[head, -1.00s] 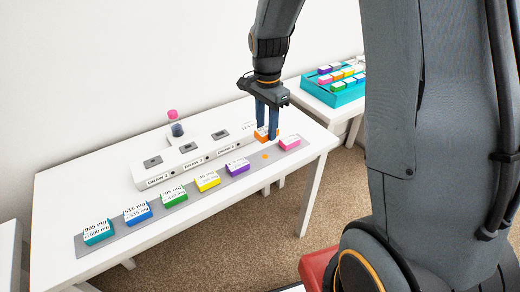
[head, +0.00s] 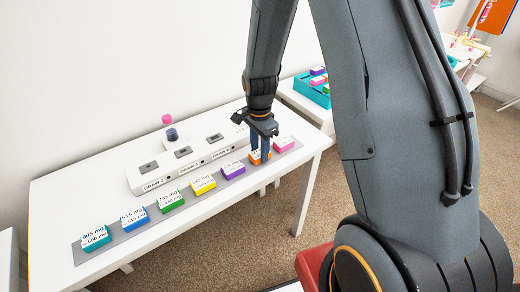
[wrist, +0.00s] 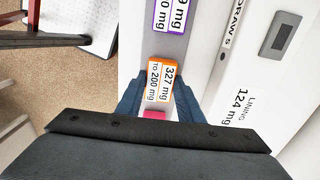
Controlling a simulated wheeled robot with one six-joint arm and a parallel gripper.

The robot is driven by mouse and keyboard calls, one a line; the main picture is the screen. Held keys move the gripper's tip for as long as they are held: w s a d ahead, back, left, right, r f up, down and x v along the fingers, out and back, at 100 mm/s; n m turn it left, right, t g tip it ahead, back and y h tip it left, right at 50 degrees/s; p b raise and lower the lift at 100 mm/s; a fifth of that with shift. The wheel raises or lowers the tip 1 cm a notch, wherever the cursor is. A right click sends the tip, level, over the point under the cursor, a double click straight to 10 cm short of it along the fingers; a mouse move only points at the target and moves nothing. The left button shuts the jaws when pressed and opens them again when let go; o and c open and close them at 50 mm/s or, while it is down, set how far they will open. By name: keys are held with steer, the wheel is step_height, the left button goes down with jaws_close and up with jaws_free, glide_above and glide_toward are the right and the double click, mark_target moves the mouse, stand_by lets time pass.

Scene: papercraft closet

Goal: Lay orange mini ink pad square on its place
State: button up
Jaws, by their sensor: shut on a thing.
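My gripper (head: 261,157) is shut on the orange mini ink pad (head: 254,158), with one finger on each side of it. The pad is over the grey strip (head: 220,184), in the gap between the purple pad (head: 233,168) and the pink pad (head: 284,143). The orange mark on the strip is hidden. In the wrist view the orange pad (wrist: 160,80) shows its white label face up, roughly in line with the purple pad (wrist: 170,15). I cannot tell whether its underside touches the strip.
Yellow, green, blue and teal pads (head: 95,237) continue the row to the left. A long white box (head: 165,180) with dark slots stands behind the strip. A pink-topped bottle (head: 169,128) stands behind it. A teal tray (head: 312,90) of coloured pads is on another table.

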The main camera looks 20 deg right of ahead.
steer(key=shift+f, duration=0.15)
steer(key=o, duration=1.1)
steer(key=shift+c, duration=0.2)
step_height(320, 180, up, 11)
steer(key=b, duration=0.3)
steer(key=s+n, duration=1.4)
steer(key=s, duration=0.3)
steer(key=shift+s+r+n+t, duration=0.15)
steer(key=shift+r+n+t, duration=0.15)
steer(key=shift+r+t, duration=0.1)
